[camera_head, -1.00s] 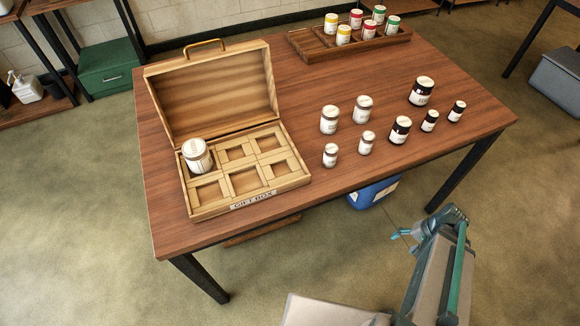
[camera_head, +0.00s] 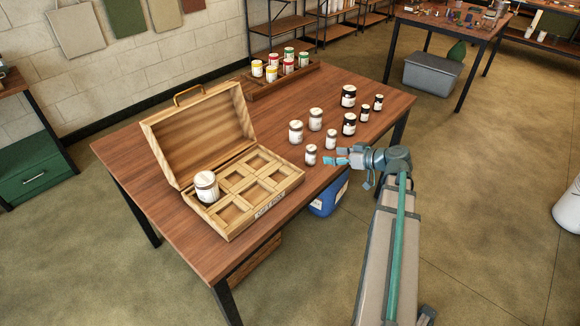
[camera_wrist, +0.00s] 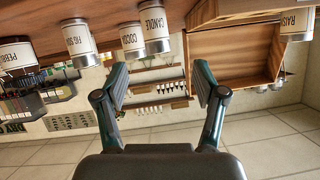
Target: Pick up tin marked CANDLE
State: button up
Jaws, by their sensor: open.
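In the wrist view, the tin marked CANDLE (camera_wrist: 154,30) is pale with a grey lid and shows at the top edge, above the space between my fingers. A COCOA tin (camera_wrist: 132,37) stands close beside it. My gripper (camera_wrist: 161,82) is open, with nothing between its fingers. In the head view, my gripper (camera_head: 333,156) is at the table's front edge, just right of a small grey-lidded tin (camera_head: 311,156). Labels are too small to read there, so I cannot tell which of the grey-lidded tins is CANDLE.
The open gift box (camera_head: 285,199) holds one tin (camera_head: 206,186) in a corner compartment. Several dark-lidded tins (camera_head: 349,124) stand at the right. A wooden tray (camera_head: 257,90) with coloured tins is at the back. Free tabletop (camera_head: 125,160) lies left of the box.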

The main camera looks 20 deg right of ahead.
aim_at(311, 151)
jog(key=shift+w+n, duration=0.6)
jog(key=shift+n, duration=0.3)
jog(key=p+x, duration=0.3)
jog(key=x, duration=0.7)
jog(key=shift+s, duration=0.1)
jog(key=c, duration=1.3)
jog(key=shift+o, duration=0.2)
jog(key=shift+r, duration=0.15)
